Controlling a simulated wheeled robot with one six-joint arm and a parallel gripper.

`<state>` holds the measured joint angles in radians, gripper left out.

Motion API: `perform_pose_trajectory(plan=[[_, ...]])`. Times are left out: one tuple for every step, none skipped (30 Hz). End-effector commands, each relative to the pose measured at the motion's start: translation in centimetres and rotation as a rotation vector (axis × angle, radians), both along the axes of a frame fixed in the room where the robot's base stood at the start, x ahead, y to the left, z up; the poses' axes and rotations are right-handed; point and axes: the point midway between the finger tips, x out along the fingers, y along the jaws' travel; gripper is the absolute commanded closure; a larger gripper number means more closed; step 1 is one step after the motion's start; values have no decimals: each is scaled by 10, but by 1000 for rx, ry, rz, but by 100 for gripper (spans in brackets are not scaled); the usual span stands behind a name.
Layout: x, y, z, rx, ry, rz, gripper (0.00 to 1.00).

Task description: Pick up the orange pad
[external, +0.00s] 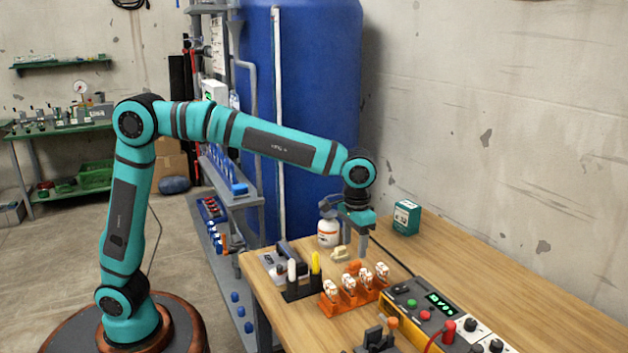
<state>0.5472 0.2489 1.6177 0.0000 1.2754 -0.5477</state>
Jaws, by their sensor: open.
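A small orange piece (354,266), which looks like the orange pad, sits on the wooden table just behind an orange rack (330,308). It is small in this view, and I cannot tell whether it touches the rack. My gripper (361,246) points down above the table, over and slightly right of the orange piece. It is open and I see nothing held in it. Its fingers overlap in this view, so the gap between them is hidden.
The orange rack holds several white-and-orange parts. A black holder with a white and a yellow stick (315,264), a cream piece (341,253), a white bottle (328,232) and a yellow meter box (440,305) surround it. A green box (406,217) stands behind.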

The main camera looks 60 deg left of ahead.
Motion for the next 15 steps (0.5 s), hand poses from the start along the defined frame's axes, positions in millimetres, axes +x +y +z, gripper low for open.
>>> perform_pose_trajectory(plan=[[0,0,-7,1,2,0,42],[0,0,-9,1,2,0,42],[0,0,-12,0,1,0,42],[0,0,-14,0,0,0,42],[0,0,-16,0,0,0,42],[0,0,-17,0,0,0,42],[0,0,-18,0,0,0,42],[0,0,-19,0,0,0,42],[0,0,-20,0,0,0,42],[0,-1,-22,0,1,0,42],[0,-1,-24,1,1,0,42],[1,-2,-28,1,1,0,42],[1,-2,-31,1,1,0,42],[2,-3,-34,1,1,0,42],[2,-4,-40,1,1,0,42]])
